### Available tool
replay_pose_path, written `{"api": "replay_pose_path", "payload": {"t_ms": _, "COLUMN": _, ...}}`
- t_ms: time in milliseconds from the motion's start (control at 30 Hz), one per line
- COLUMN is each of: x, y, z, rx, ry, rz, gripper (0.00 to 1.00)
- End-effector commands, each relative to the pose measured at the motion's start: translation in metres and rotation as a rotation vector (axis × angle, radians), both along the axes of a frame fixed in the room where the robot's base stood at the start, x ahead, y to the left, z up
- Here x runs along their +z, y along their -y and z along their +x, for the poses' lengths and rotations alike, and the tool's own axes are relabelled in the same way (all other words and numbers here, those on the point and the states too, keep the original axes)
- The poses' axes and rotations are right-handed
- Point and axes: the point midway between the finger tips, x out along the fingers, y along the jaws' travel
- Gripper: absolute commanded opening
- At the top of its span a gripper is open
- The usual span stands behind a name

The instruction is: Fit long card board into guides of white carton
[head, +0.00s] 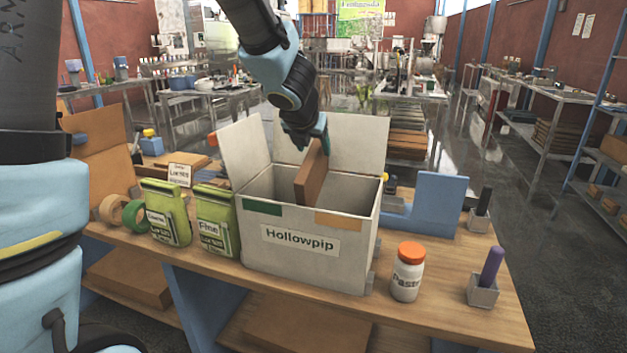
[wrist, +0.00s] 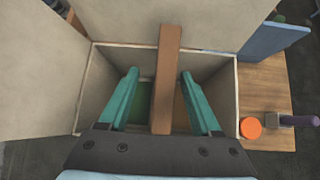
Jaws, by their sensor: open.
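The white carton (head: 275,268), labelled "Hollowpip", stands open on the wooden table with its flaps up. The brown card board (head: 310,180) stands on edge inside it, its top above the rim. In the wrist view the board (wrist: 167,50) runs from the far wall towards my gripper, roughly across the carton's middle. My gripper (wrist: 160,74) is open, with one teal finger on each side of the board and a gap on both sides. In the head view my gripper (head: 321,135) is at the board's upper far end. The guides and the board's lower edge are hidden.
Two green pouches (head: 216,222) stand close to the carton's left. A white jar with an orange lid (head: 407,272) stands at its right. A blue panel (head: 440,203) and pen holders (head: 483,291) are further right. Raised flaps (head: 246,148) flank my arm.

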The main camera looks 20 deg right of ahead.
Motion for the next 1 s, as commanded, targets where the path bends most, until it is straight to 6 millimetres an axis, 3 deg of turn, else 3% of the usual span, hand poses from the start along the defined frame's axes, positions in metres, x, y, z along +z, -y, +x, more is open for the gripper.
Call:
{"api": "replay_pose_path", "payload": {"t_ms": 233, "x": -0.030, "y": 0.019, "z": 0.015, "rx": -0.001, "ry": -0.001, "rz": 0.002, "gripper": 0.65}}
{"api": "replay_pose_path", "payload": {"t_ms": 600, "x": -0.035, "y": 0.024, "z": 0.021, "rx": -0.002, "ry": 0.000, "rz": 0.001, "gripper": 0.65}}
{"api": "replay_pose_path", "payload": {"t_ms": 1000, "x": -0.035, "y": 0.023, "z": 0.021, "rx": -0.002, "ry": 0.000, "rz": 0.001, "gripper": 0.20}}
